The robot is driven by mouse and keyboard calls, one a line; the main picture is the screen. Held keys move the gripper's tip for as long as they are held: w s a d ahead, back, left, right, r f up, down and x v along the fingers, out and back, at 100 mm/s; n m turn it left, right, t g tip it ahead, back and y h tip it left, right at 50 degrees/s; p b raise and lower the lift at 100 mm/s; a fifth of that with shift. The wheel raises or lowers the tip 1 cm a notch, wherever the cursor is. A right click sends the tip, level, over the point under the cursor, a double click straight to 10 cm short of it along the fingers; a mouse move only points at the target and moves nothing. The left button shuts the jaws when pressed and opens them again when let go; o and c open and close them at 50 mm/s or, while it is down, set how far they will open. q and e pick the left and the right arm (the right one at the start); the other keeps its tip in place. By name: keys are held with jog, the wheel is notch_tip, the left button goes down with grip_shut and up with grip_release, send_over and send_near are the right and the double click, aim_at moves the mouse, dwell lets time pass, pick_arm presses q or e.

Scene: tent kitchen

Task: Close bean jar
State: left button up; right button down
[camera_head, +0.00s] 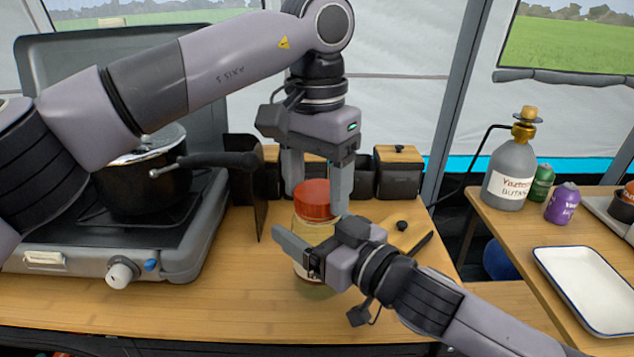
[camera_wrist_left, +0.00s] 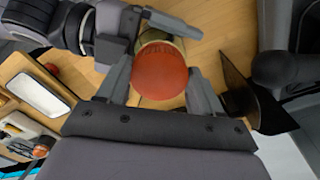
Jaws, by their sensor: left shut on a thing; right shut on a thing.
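The bean jar (camera_head: 312,228) stands upright on the wooden counter, with pale glass and a label partly hidden by my right gripper. Its red-orange lid (camera_head: 314,197) is on top of the jar. My left gripper (camera_head: 316,200) points down from above and is shut on the lid, one finger on each side. The left wrist view shows the round lid (camera_wrist_left: 160,70) between the left gripper's fingers. My right gripper (camera_head: 308,262) comes in from the lower right and is shut on the jar's body. Whether the lid is seated fully I cannot tell.
A camping stove (camera_head: 190,250) with a black pot (camera_head: 145,185) stands on the left. Dark canisters (camera_head: 398,175) stand behind the jar. A side table at the right holds a gas bottle (camera_head: 508,178) and a white tray (camera_head: 590,285). The front of the counter is clear.

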pick_arm(q)
jog(key=shift+r, duration=0.1)
jog(key=o, duration=1)
jog(key=shift+r, duration=2.2)
jog(key=shift+c, duration=0.4)
